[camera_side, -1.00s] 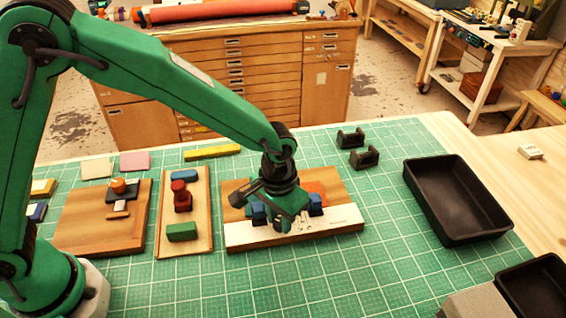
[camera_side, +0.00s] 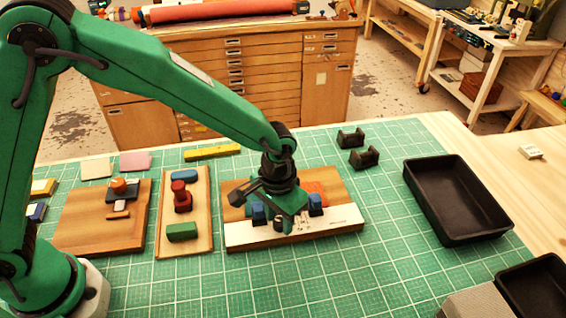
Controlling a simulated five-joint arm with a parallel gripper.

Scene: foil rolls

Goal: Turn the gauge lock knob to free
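A wooden board with a white front strip (camera_side: 335,222) lies on the green mat, with two blue blocks and an orange-red piece on it. A small dark round piece (camera_side: 278,224) stands on the strip just in front of my gripper; it looks like the gauge lock knob, but its setting is too small to read. My gripper (camera_side: 292,219) points down low over the middle of this board, between the blue blocks (camera_side: 257,212). Its green body hides part of the board, and its fingertips are too small to tell whether they are apart or together.
To the left lie a narrow tray (camera_side: 206,216) with blue, red and green pieces and a wooden board (camera_side: 75,232) with an orange-topped part. Two dark cradles (camera_side: 364,158) stand behind. A black bin (camera_side: 462,237) is at the right.

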